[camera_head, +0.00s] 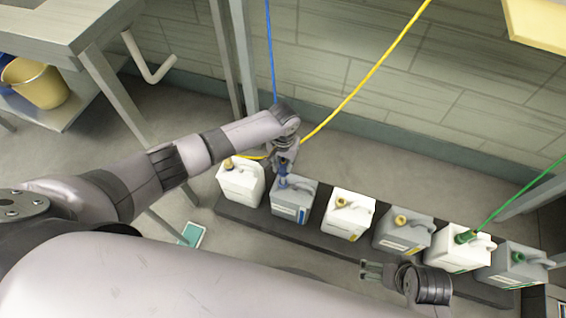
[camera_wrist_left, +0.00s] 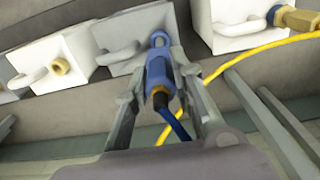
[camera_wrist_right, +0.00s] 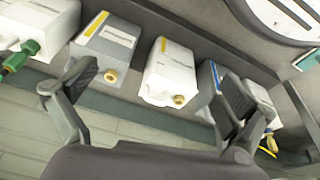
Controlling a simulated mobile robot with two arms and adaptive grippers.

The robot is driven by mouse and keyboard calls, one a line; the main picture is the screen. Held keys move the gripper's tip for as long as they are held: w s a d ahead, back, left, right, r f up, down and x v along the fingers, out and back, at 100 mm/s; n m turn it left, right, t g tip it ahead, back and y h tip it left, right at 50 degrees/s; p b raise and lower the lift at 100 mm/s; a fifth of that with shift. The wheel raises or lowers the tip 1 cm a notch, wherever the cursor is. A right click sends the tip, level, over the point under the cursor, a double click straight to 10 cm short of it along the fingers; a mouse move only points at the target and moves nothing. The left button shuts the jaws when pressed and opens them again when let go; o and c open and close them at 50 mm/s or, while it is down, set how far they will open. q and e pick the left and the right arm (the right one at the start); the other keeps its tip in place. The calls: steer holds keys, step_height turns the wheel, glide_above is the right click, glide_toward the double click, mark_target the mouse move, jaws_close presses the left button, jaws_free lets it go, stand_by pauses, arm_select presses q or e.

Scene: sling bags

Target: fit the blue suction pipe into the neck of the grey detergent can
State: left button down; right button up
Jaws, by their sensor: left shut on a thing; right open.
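The grey detergent can (camera_head: 291,210) is second from the left in a row of cans, with a blue stripe on its front. It also shows in the left wrist view (camera_wrist_left: 119,42). My left gripper (camera_head: 284,163) is directly over its neck, shut on the blue suction pipe (camera_wrist_left: 157,72). The pipe's blue head points at the neck, and its tip is at or very near the opening. I cannot tell whether it is inside. My right gripper (camera_head: 366,270) is open and empty in front of the row; its spread fingers also show in the right wrist view (camera_wrist_right: 157,82).
A white can (camera_head: 240,184) with a yellow hose (camera_head: 366,80) stands left of the grey one; a white can (camera_head: 347,219) stands right. Another white can (camera_head: 459,250) takes a green hose (camera_head: 512,192). The cans share a dark low platform (camera_head: 237,215). A bench (camera_head: 50,30) stands upper left.

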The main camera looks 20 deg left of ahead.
mark_target(283, 175)
arm_select(q)
steer(key=shift+f+b, duration=0.6)
steer(key=shift+f, duration=0.35)
arm_select(e)
steer(key=shift+w+v, duration=0.15)
steer(key=shift+v, duration=0.9)
steer(key=shift+w+v, duration=0.15)
steer(key=shift+v, duration=0.9)
